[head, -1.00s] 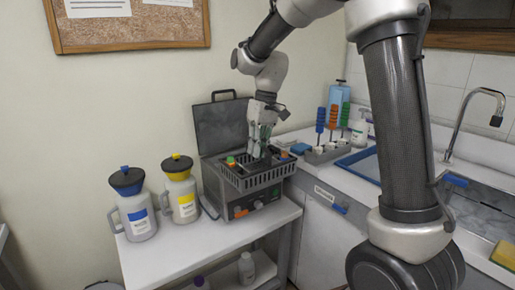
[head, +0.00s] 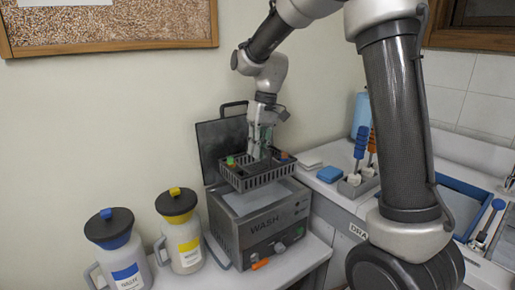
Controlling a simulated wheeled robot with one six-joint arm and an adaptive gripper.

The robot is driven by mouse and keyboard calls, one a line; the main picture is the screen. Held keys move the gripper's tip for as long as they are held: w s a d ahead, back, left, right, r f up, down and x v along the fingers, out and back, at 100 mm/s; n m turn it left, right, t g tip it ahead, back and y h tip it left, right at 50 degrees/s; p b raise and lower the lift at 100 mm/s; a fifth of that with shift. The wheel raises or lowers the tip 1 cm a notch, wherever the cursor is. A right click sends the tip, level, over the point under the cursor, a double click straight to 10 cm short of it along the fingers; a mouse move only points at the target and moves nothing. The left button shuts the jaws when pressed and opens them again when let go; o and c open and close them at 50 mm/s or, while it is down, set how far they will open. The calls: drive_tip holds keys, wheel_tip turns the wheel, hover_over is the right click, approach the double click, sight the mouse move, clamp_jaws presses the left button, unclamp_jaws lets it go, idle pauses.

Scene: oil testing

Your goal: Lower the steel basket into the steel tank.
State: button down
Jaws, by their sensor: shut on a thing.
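The steel basket (head: 262,181) is a dark slotted tray holding several small items, with green and orange tops showing. My gripper (head: 261,148) is shut on the basket near its middle, from above; the exact grip point is partly hidden among dark parts. The steel tank (head: 232,240) is a grey box marked WASH, with its dark lid (head: 212,148) raised at the back. The basket is above the tank, roughly level, and its underside looks higher than the tank's pale top. The basket hides the rear of the tank's top.
Bottles with a blue label (head: 127,275) and a yellow label (head: 188,247) stand left of the tank. An orange-tipped lever or tap (head: 260,264) sticks out at the tank's front.

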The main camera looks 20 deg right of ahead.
wheel_tip(320, 180, down, 14)
drive_tip(key=shift+r, duration=0.2)
idle(0.8)
drive_tip(key=shift+f, duration=1.25)
drive_tip(key=c, duration=1.5)
unclamp_jaws()
drive_tip(key=shift+f, duration=0.1)
